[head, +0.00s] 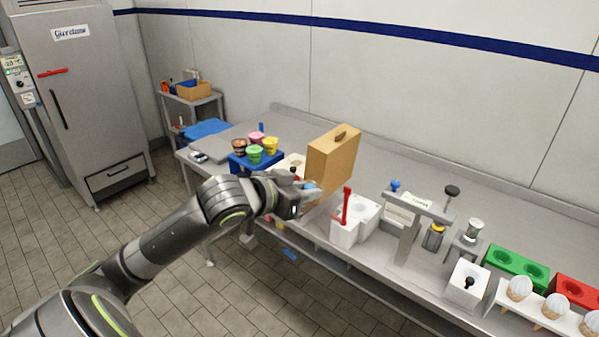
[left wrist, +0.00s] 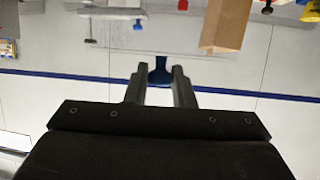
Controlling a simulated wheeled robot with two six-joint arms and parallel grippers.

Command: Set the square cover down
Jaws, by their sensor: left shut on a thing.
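My left gripper (head: 302,192) is above the front part of the steel counter, in front of a tan box. It is shut on a small blue knob (head: 310,185), which I take to be the square cover's handle. A pale, see-through edge seems to show around the knob, but the cover's outline is too small to make out. In the left wrist view the blue knob (left wrist: 161,72) sits between the two fingertips of the gripper (left wrist: 159,80). Whether the cover touches anything below cannot be told. My right gripper is not in view.
The tan box (head: 335,158) stands close behind the gripper. A blue tray (head: 238,163) with coloured cups is left. A white block with a red lever (head: 346,205) is right, then a dispenser stand (head: 412,205). The counter behind (head: 400,165) is clear.

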